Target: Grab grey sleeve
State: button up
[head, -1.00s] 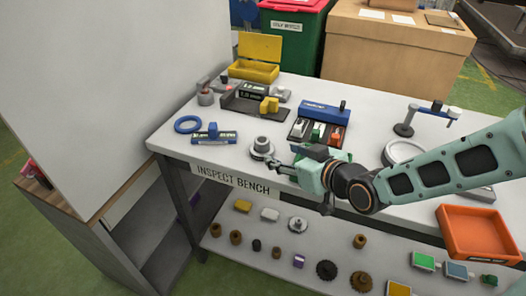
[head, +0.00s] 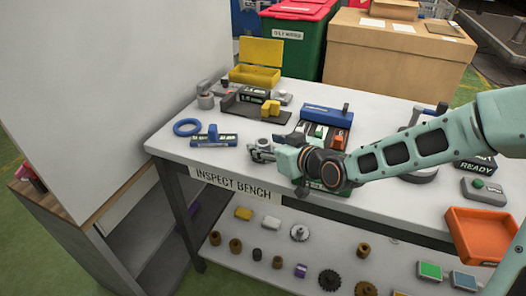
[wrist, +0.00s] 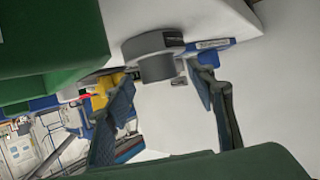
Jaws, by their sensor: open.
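The grey sleeve (wrist: 157,66) is a short cylinder under a wider grey disc or flange in the wrist view. My gripper (wrist: 160,82) is open, with one dark finger on each side of the sleeve and clear space beside it; nothing is held. In the head view my gripper (head: 262,151) is low over the front edge of the bench (head: 330,205), and its fingers and hand largely hide the sleeve. I cannot tell whether the fingertips touch it.
A blue ring (head: 187,127) and a blue-and-grey block (head: 213,137) lie to the left. A dark tray (head: 250,107) and blue-backed rack (head: 327,114) stand behind. An orange tray (head: 481,238) sits at front right. A tall white panel (head: 110,90) rises at left.

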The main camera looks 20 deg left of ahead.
jog(key=shift+x, duration=1.1)
jog(key=shift+c, duration=0.5)
jog(key=c, duration=1.2)
grip_shut()
jog(key=shift+r, duration=0.1)
